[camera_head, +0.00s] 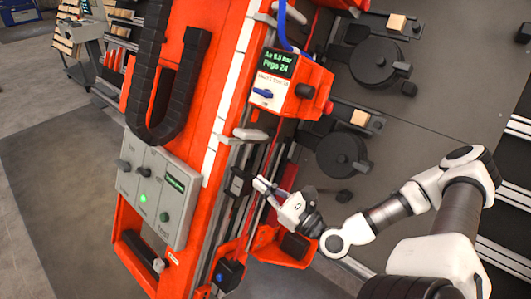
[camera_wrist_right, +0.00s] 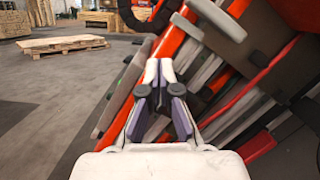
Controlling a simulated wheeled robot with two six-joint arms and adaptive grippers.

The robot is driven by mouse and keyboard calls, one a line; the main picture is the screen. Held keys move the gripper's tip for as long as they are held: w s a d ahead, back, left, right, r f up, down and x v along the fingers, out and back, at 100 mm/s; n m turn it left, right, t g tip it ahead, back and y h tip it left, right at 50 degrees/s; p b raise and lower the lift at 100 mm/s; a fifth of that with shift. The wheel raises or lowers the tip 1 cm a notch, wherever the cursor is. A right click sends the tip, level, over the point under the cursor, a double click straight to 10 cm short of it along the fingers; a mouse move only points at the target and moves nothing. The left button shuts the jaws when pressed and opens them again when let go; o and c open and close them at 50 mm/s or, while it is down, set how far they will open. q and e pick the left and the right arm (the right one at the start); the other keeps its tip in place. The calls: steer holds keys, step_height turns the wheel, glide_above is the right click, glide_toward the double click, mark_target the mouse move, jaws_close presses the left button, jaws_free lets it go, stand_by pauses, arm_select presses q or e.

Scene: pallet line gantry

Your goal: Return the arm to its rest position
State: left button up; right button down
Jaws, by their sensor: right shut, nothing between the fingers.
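My right arm comes in from the lower right in the head view. Its white and dark gripper (camera_head: 266,187) is close to the rails of the orange gantry machine (camera_head: 203,95), near a small black block (camera_head: 238,184). In the right wrist view the gripper's fingers (camera_wrist_right: 158,72) are together with nothing between them, and the machine's orange and grey bars are beyond them. I cannot tell from these views whether the fingertips touch the machine. My left gripper is in neither view.
A grey control box (camera_head: 158,190) with a green light is on the machine's left side. An orange unit (camera_head: 290,85) with a green display stands above the gripper. Round black fixtures (camera_head: 342,152) sit on the grey plate at right. A wooden pallet (camera_wrist_right: 62,44) lies on the open floor.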

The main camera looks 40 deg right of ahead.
steer(key=shift+s+f, duration=0.15)
steer(key=shift+s, duration=0.35)
steer(key=s+a+f+n+g+y+p, duration=0.2)
steer(key=a+f+n+g+y+p, duration=0.1)
steer(key=a+f+n+g, duration=0.4)
steer(key=s+a+f+n+g+y+p, duration=0.2)
steer(key=a+f+n+g+p, duration=0.15)
steer(key=a+n+g, duration=0.4)
steer(key=s+f+n+g+h, duration=0.3)
steer(key=s+n, duration=0.3)
steer(key=n, duration=0.3)
steer(key=s+f+n+g+h+p, duration=0.1)
steer(key=s+f+n+g+h, duration=0.2)
steer(key=s+f+n, duration=0.3)
steer(key=n+h, duration=0.1)
steer(key=n, duration=0.2)
steer(key=shift+s+d+f, duration=0.25)
steer(key=shift+s+d, duration=0.15)
